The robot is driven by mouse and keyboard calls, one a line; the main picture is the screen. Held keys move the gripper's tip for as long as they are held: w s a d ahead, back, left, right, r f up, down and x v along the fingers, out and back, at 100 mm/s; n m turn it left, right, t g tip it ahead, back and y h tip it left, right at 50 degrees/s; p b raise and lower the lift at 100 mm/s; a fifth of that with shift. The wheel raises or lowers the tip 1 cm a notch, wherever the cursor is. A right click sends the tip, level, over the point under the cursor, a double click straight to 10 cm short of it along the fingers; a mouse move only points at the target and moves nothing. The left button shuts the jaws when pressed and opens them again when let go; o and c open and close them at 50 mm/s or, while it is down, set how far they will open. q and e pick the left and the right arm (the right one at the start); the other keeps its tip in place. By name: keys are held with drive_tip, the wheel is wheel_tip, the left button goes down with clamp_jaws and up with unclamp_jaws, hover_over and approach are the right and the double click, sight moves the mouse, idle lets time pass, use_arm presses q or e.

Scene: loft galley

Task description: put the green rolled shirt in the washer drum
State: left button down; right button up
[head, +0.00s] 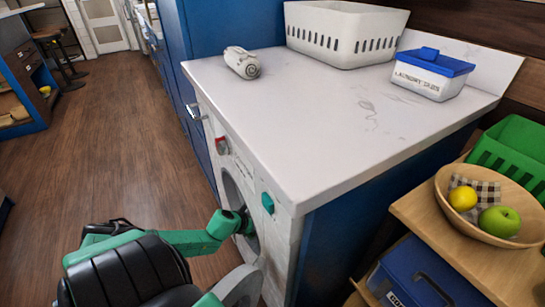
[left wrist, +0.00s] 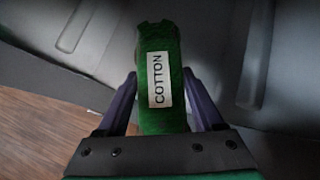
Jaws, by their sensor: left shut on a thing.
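The green rolled shirt (left wrist: 175,65) has a white label reading COTTON. In the left wrist view it sits between the two fingers of my left gripper (left wrist: 159,76), which is shut on it. Grey curved surfaces with long raised ridges surround it, looking like the inside of the washer drum (left wrist: 225,45). In the head view my left arm reaches to the round opening of the washer (head: 231,190) under the counter. My left gripper's fingers and the shirt are mostly hidden there. My right gripper is not in view.
A pale counter (head: 300,130) overhangs the washer. It holds a white basket (head: 345,35), a blue-lidded tub (head: 432,75) and a small pale roll (head: 242,63). A wooden bowl of fruit (head: 480,235) stands on a shelf at right. The wooden floor (head: 110,140) at left is clear.

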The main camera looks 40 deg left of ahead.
use_arm(q)
drive_tip(key=w, duration=0.6)
drive_tip(key=shift+w+a+r, duration=0.1)
drive_tip(key=shift+w+a, duration=0.05)
drive_tip(key=shift+a, duration=0.2)
drive_tip(key=shift+w+f+b, duration=0.3)
drive_tip(key=shift+w, duration=0.1)
wheel_tip(320, 180, down, 3)
drive_tip(key=shift+f+b, duration=0.1)
drive_tip(key=shift+b, duration=0.8)
drive_tip(key=shift+s, duration=0.1)
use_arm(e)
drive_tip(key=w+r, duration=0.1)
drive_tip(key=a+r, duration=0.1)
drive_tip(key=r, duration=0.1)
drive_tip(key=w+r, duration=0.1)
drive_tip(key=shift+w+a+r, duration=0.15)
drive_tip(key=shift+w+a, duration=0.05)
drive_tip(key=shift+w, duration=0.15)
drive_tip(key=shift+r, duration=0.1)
use_arm(q)
drive_tip(key=shift+c, duration=0.2)
unclamp_jaws()
